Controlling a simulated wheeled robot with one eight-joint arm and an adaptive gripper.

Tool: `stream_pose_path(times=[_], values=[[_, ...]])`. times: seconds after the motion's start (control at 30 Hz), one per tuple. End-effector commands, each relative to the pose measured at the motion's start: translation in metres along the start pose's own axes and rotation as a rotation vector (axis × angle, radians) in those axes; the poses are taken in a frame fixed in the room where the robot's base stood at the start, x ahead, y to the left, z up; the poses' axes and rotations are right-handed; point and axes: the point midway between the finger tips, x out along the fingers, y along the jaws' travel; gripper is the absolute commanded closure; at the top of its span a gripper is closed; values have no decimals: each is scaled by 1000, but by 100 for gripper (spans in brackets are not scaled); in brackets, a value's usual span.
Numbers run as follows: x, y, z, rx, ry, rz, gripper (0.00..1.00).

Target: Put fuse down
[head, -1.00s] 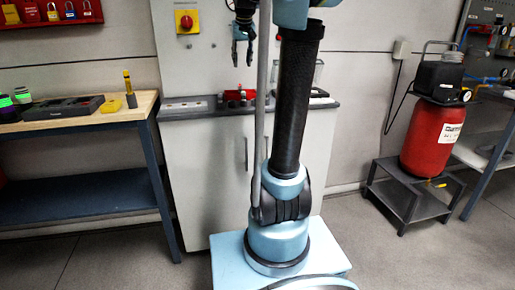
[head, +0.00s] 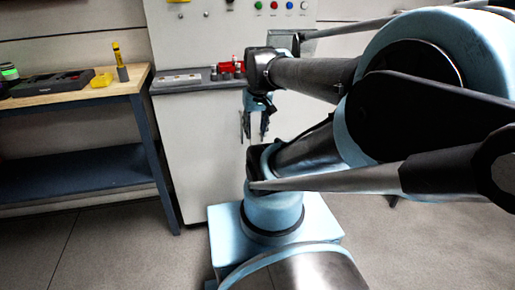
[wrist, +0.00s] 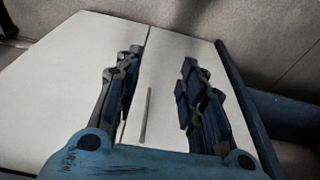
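My gripper (head: 254,130) hangs in front of the white cabinet (head: 190,145), below its top edge, fingers pointing down in the head view. In the wrist view the two fingers of my gripper (wrist: 160,62) stand apart. Nothing shows between them but the cabinet door and its handle (wrist: 145,115). I cannot make out a fuse in either view. A red object (head: 229,69) and a pale flat strip (head: 180,80) lie on the grey cabinet top (head: 205,86); my arm hides the right part of that top.
A wooden-topped bench (head: 75,88) stands at the left with a dark tray (head: 52,83), a yellow block (head: 101,80) and a yellow-topped upright tool (head: 119,60). A panel with coloured buttons (head: 275,6) is behind the cabinet top. Open floor (head: 110,240) lies in front.

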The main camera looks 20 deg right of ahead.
Motion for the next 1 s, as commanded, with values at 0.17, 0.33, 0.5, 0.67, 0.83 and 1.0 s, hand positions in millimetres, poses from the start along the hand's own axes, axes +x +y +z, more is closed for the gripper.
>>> stream_pose_path(times=[0.17, 0.33, 0.5, 0.67, 0.83, 1.0], values=[[34, -3, 42, -3, -19, 0, 63], [44, -3, 54, -4, -25, 0, 63], [44, -3, 54, -4, -25, 0, 63], [43, -3, 54, -4, -25, 0, 63], [46, -3, 50, -4, -31, 0, 63], [50, -3, 46, -3, -37, 0, 63]])
